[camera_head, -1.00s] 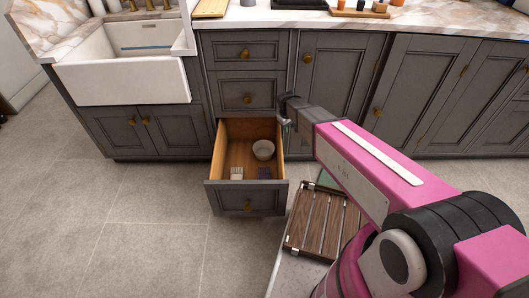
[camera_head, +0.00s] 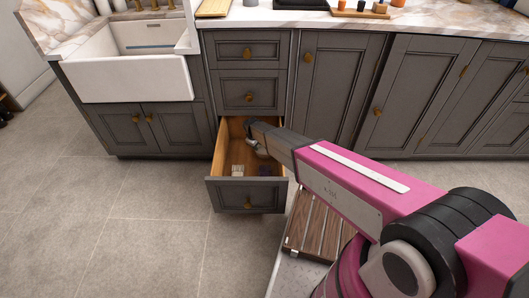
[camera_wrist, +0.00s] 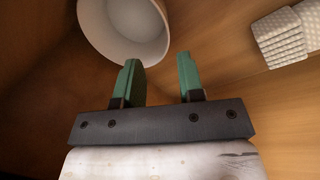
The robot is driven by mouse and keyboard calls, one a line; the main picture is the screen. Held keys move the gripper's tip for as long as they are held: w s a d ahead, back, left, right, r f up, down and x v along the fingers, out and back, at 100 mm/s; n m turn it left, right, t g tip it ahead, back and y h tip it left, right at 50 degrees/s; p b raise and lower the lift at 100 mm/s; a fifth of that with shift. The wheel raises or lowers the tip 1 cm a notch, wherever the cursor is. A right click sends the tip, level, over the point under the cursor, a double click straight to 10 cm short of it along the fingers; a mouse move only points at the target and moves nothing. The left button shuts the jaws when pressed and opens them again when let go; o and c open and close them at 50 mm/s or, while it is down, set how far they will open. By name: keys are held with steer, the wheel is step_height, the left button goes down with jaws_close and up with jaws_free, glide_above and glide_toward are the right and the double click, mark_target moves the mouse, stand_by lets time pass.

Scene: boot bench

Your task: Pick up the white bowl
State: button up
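The white bowl (camera_wrist: 124,52) stands upright on the wooden drawer floor, at the top left of the wrist view. My gripper (camera_wrist: 160,65) is open, with two green fingers spread apart and nothing between them. The fingertips are close to the bowl's near right rim; I cannot tell whether the left one touches it. In the head view my gripper (camera_head: 258,150) is down inside the open bottom drawer (camera_head: 247,197) and hides most of the bowl.
A stack of light textured pieces (camera_wrist: 284,35) lies in the drawer to the right of the bowl. A purple item (camera_head: 265,171) lies near the drawer front. Drawer walls close in around my gripper. A slatted wooden rack (camera_head: 320,222) sits right of the drawer.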

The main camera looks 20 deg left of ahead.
mark_target(259, 154)
steer(key=shift+s+x, duration=0.15)
steer(key=shift+x, duration=2.1)
steer(key=shift+s+x, duration=0.2)
steer(key=shift+x, duration=2.05)
steer(key=shift+d, duration=0.1)
jaws_close()
